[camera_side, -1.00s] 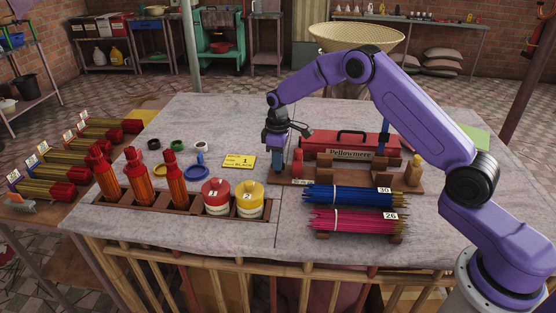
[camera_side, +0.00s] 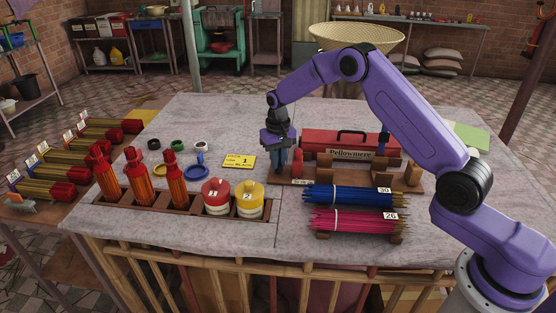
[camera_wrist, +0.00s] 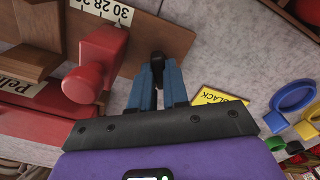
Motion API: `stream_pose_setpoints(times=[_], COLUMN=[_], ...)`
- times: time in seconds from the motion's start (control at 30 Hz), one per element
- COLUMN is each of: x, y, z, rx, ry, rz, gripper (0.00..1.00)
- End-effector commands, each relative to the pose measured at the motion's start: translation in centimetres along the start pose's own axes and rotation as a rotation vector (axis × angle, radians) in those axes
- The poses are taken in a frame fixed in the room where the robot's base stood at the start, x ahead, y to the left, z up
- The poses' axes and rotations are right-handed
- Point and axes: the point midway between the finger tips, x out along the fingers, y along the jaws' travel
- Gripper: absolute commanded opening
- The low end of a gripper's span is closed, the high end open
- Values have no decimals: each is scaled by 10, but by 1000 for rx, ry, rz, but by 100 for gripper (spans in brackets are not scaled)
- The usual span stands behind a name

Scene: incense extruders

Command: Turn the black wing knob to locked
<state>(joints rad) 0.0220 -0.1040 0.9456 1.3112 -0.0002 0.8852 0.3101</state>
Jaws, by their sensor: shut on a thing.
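The red extruder (camera_side: 350,144), lettered "Pellowmere", lies on a brown wooden base (camera_side: 335,183). My gripper (camera_side: 279,168) points down at the base's left end. In the wrist view my gripper's blue fingers (camera_wrist: 157,78) are closed around a small black part, the wing knob (camera_wrist: 157,58). Most of the knob is hidden between the fingers, so its angle and any locked mark cannot be told. In the wrist view a red block with a rounded knob (camera_wrist: 98,62) stands just left of the fingers. A white number scale (camera_wrist: 103,9) lies near it.
Blue incense sticks (camera_side: 345,196) and pink sticks (camera_side: 347,220) lie in front of the base. A yellow card (camera_side: 239,161) and coloured rings (camera_side: 196,171) lie to the left. A rack (camera_side: 150,201) holds bottles and lidded jars.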

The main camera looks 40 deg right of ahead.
Motion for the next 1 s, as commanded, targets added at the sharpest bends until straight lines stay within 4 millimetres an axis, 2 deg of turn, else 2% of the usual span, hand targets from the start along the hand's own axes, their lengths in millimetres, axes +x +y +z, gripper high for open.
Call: stream_pose_setpoints(times=[0.5, 1.0], x=[-1, -1], y=[0, 0], z=[0, 0], rx=[425, 572], ry=[1, 2], rz=[-1, -1], gripper=[0, 0])
